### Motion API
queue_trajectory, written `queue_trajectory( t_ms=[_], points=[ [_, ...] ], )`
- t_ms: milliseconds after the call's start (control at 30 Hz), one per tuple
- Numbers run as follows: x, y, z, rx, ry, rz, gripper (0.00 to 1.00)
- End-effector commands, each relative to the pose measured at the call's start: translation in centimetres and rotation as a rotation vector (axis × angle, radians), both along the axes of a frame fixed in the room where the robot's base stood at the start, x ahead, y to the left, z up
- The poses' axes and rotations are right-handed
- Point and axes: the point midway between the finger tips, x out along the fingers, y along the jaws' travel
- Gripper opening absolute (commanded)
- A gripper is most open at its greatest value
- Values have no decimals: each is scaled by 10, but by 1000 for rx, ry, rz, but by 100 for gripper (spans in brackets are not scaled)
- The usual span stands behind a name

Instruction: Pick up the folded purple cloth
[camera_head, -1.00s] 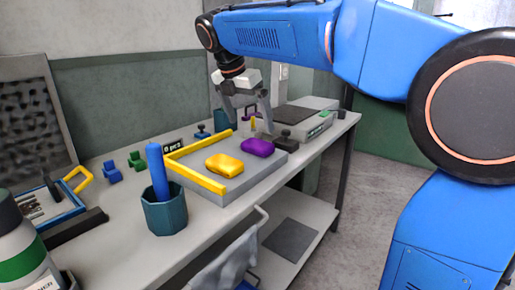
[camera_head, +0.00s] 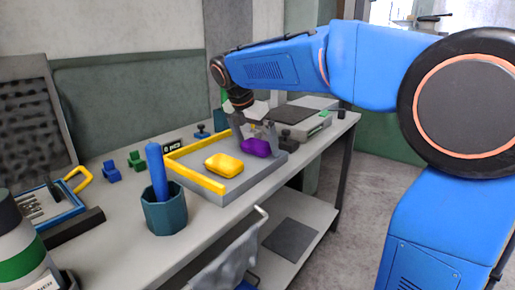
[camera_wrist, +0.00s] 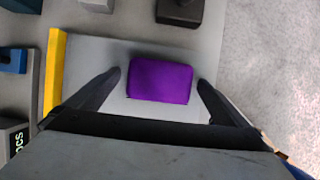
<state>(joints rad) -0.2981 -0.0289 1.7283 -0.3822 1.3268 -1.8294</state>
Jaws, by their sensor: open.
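The folded purple cloth (camera_head: 255,147) lies on a grey platform (camera_head: 205,195) with a yellow raised edge. In the wrist view the purple cloth (camera_wrist: 160,81) is a rounded rectangle between the two fingers, with a gap on each side. My gripper (camera_head: 256,136) is open around the cloth, with a finger to its left and one to its right. It also shows in the wrist view (camera_wrist: 158,80). How far the fingertips are above the platform is hard to tell.
A yellow folded cloth (camera_head: 224,165) lies on the same platform, nearer the front left. A teal cup with a blue rod (camera_head: 165,213) stands at the front. A black block (camera_wrist: 180,10) sits just beyond the platform.

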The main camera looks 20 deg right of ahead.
Motion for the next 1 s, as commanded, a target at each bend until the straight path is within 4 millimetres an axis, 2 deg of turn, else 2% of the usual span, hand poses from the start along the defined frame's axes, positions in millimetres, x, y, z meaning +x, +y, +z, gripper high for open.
queue_trajectory(
  t_ms=[133, 300, 333, 667, 767, 1000],
  points=[
    [0, 0, 0, 0, 0, 0, 100],
    [0, 0, 0, 0, 0, 0, 59],
    [0, 0, 0, 0, 0, 0, 55],
    [0, 0, 4, 1, -1, 0, 55],
    [1, 0, 15, 1, -3, 0, 55],
    [1, 0, 58, 1, -2, 0, 55]
  ],
)
